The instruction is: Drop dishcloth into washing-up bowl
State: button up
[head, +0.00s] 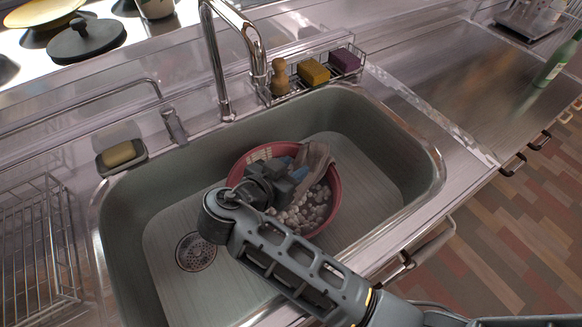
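The washing-up bowl (333,205) is a round, reddish-pink bowl with a pale, perforated inner wall, standing in the sink. Pale, foam-like lumps fill part of its inside. A crumpled grey-pink cloth, which looks like the dishcloth (318,157), is at the far right part of the bowl. It is right beside my gripper's tips, and its lower end hangs within the bowl. My gripper (294,171) is over the bowl, with bluish fingers pointing toward the cloth. The wrist and fingers hide part of the bowl, and I cannot tell whether the fingers grip the cloth.
The deep grey sink (375,170) has a drain (196,251) at its left. A tall faucet (226,70) rises behind the bowl. A wire caddy (290,84) with a brush and sponges sits on the rim. A dish rack (38,235) is at left. The right counter is mostly clear.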

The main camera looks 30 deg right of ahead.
jog(key=o, duration=1.1)
jog(key=shift+o, duration=0.2)
jog(key=a+r+y+p, duration=0.1)
jog(key=p, duration=0.1)
jog(key=a+r+g+y+p, duration=0.1)
jog(key=r+p, duration=0.1)
jog(key=p, duration=0.1)
jog(key=s+a+r+y+p, duration=0.1)
jog(key=y+p, duration=0.1)
jog(key=p, duration=0.1)
jog(key=shift+s+r+g, duration=0.1)
jog(key=shift+r+g, duration=0.3)
